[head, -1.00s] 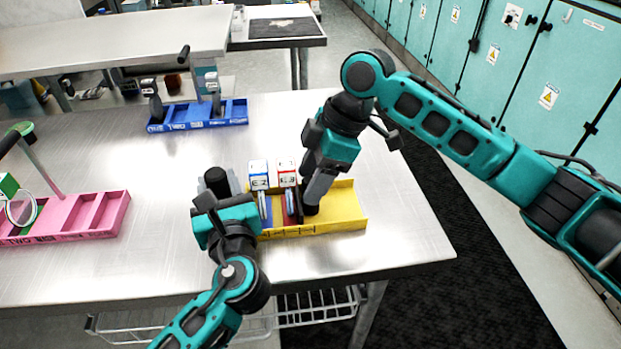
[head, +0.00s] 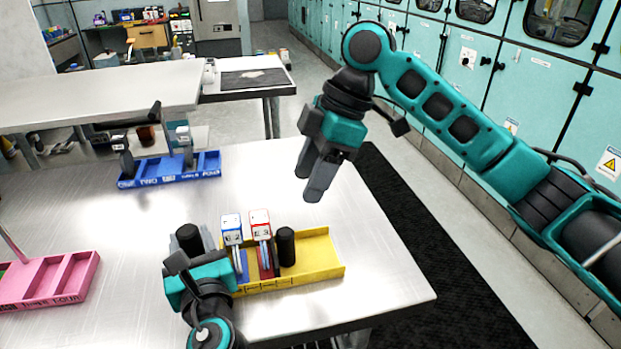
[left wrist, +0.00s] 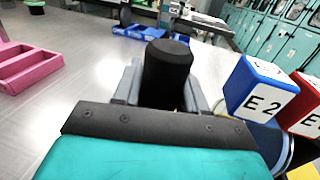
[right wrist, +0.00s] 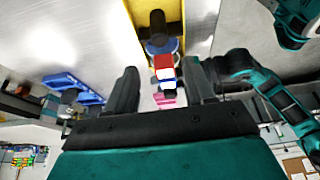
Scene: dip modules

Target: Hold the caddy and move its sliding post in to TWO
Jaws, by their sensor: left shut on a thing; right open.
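The yellow caddy (head: 322,258) stands on the metal table near its right edge. My left gripper (head: 193,250) is shut on a black upright handle (left wrist: 166,72) at the caddy's left end. A blue-topped module (head: 231,229) marked E2 and a red-topped module (head: 261,224) stand side by side in it. The black sliding post (head: 286,246) stands upright just right of the red module; it also shows in the right wrist view (right wrist: 157,28). The caddy's bay right of the post is empty. My right gripper (head: 319,182) is open and empty, above and behind the caddy, apart from the post.
A blue caddy (head: 170,170) with dark and grey items stands at the back of the table. A pink caddy (head: 48,280) lies at the left. The table between them is clear. Teal cabinets (head: 440,60) stand beyond a dark floor mat.

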